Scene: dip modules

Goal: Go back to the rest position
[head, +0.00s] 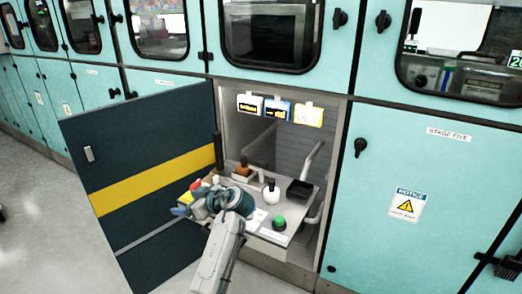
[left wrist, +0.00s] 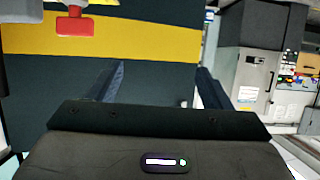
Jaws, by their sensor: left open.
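My left gripper (head: 188,203) is in the head view, in front of the open cabinet, between its dark door and the pull-out shelf. It also shows in the left wrist view (left wrist: 160,80), with its two dark fingers spread wide apart and nothing between them. The dark green door (head: 140,140) with a yellow stripe stands open to the left; it fills much of the left wrist view behind the fingers (left wrist: 150,72). My right gripper is in neither view.
The shelf (head: 301,208) carries a white round bottle (head: 271,194), a black tray (head: 299,191) and a green button (head: 279,223). A red part (left wrist: 75,26) hangs at the top left of the left wrist view.

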